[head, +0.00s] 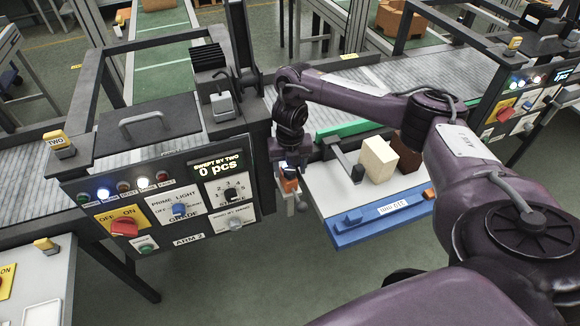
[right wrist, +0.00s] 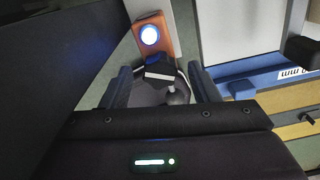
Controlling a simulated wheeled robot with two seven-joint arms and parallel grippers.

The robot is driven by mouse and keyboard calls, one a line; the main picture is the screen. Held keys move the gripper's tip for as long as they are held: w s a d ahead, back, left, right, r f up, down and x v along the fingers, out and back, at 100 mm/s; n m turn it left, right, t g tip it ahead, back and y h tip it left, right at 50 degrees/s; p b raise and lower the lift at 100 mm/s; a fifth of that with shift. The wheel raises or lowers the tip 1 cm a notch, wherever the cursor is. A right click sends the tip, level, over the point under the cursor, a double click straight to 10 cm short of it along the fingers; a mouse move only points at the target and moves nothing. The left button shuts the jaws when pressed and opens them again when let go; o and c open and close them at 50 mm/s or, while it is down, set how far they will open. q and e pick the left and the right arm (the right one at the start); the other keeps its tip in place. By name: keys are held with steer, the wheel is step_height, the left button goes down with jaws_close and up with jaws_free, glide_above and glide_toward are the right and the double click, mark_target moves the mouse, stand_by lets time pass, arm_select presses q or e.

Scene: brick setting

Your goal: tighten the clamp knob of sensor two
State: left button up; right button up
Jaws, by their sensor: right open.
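The orange sensor (right wrist: 151,35), with a bright round lens, sits ahead of my right gripper in the right wrist view. In the head view part of an orange body (head: 290,185) shows at the gripper. My right gripper (right wrist: 159,88) is open, with one blue-grey finger on each side of this piece and visible gaps between. In the head view my right gripper (head: 287,166) points down beside the panel. My left gripper is out of view.
The control panel (head: 180,241) labelled ARM 2, with a "TWO" beacon (head: 58,143) above it, stands close left of the gripper. A blue-edged tray (head: 350,236) holding a cream block (head: 378,158) and a brown block (head: 408,150) is close right. The conveyor (head: 350,86) runs behind.

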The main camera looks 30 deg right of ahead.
mark_target(290, 171)
step_height(290, 171, up, 8)
steer(key=shift+f+p, duration=0.1)
steer(key=shift+p, duration=1.05)
